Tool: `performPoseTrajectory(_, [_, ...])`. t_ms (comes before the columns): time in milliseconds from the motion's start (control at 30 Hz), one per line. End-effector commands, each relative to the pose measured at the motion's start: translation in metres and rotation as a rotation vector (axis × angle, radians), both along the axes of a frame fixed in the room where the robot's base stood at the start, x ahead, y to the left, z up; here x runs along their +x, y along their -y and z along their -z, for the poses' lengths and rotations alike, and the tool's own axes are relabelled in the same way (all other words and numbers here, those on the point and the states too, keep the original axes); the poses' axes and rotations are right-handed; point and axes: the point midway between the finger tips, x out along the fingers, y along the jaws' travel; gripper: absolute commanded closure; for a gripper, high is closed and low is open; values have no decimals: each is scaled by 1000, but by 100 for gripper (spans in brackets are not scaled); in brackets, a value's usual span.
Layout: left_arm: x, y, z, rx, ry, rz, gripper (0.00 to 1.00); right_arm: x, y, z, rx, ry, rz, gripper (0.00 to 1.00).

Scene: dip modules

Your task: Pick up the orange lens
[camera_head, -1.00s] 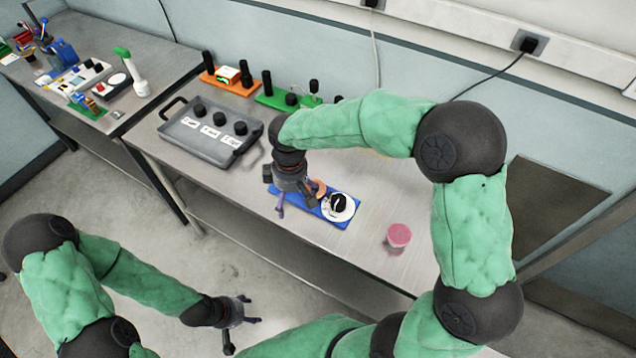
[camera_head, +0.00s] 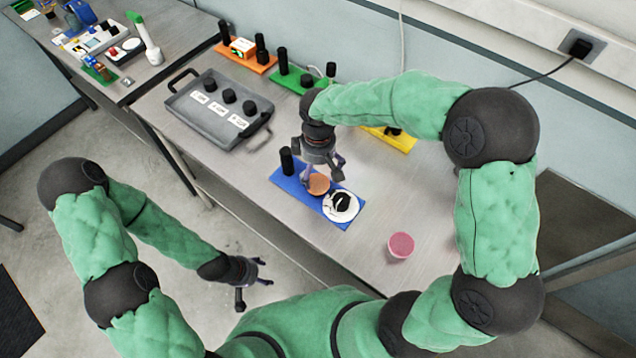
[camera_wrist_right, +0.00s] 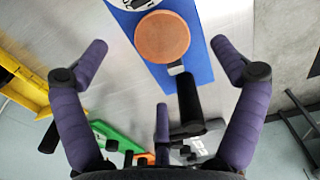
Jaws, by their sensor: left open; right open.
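The orange lens (camera_head: 318,184) is a flat orange disc on the blue module board (camera_head: 290,187), between a black post (camera_head: 287,161) and a white round piece (camera_head: 341,205) with a black mark. In the right wrist view the orange lens (camera_wrist_right: 162,36) lies on the blue board ahead of the fingers, apart from them. My right gripper (camera_head: 324,172) is open and empty, above and just behind the lens; its spread fingers show in the right wrist view (camera_wrist_right: 165,75). My left gripper (camera_head: 252,282) is open and empty, off the table's front edge over the floor.
A grey tray (camera_head: 190,124) with several black knobs stands at the left. Orange (camera_head: 262,66), green (camera_head: 284,84) and yellow (camera_head: 400,143) boards line the back. A pink cylinder (camera_head: 400,246) stands at right. The table between is mostly clear.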

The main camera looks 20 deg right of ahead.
Motion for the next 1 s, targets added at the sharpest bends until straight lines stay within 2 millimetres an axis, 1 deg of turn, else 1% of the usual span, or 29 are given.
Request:
performPoseTrajectory(167, [0, 0, 3, 0, 0, 0, 38, -1, 0, 9, 1, -1, 1, 5])
performPoseTrajectory(400, [0, 0, 12, 0, 0, 0, 38, -3, 0, 43, -1, -2, 1, 5])
performPoseTrajectory(500, [0, 0, 14, 0, 0, 0, 38, -3, 0, 52, 1, -1, 1, 5])
performPoseTrajectory(733, [0, 0, 13, 0, 0, 0, 38, -2, 0, 53, 1, 1, 1, 5])
performPoseTrajectory(767, [0, 0, 13, 0, 0, 0, 38, -2, 0, 53, 1, 1, 1, 10])
performPoseTrajectory(800, [0, 0, 13, 0, 0, 0, 38, -2, 0, 53, 1, 1, 1, 21])
performPoseTrajectory(867, [0, 0, 13, 0, 0, 0, 38, -2, 0, 53, 1, 1, 1, 38])
performPoseTrajectory(900, [0, 0, 13, 0, 0, 0, 38, -2, 0, 53, 1, 1, 1, 50])
performPoseTrajectory(933, [0, 0, 13, 0, 0, 0, 38, -2, 0, 53, 1, 1, 1, 55])
performPoseTrajectory(1000, [0, 0, 13, 0, 1, 0, 38, -3, 0, 53, 1, 1, 1, 55])
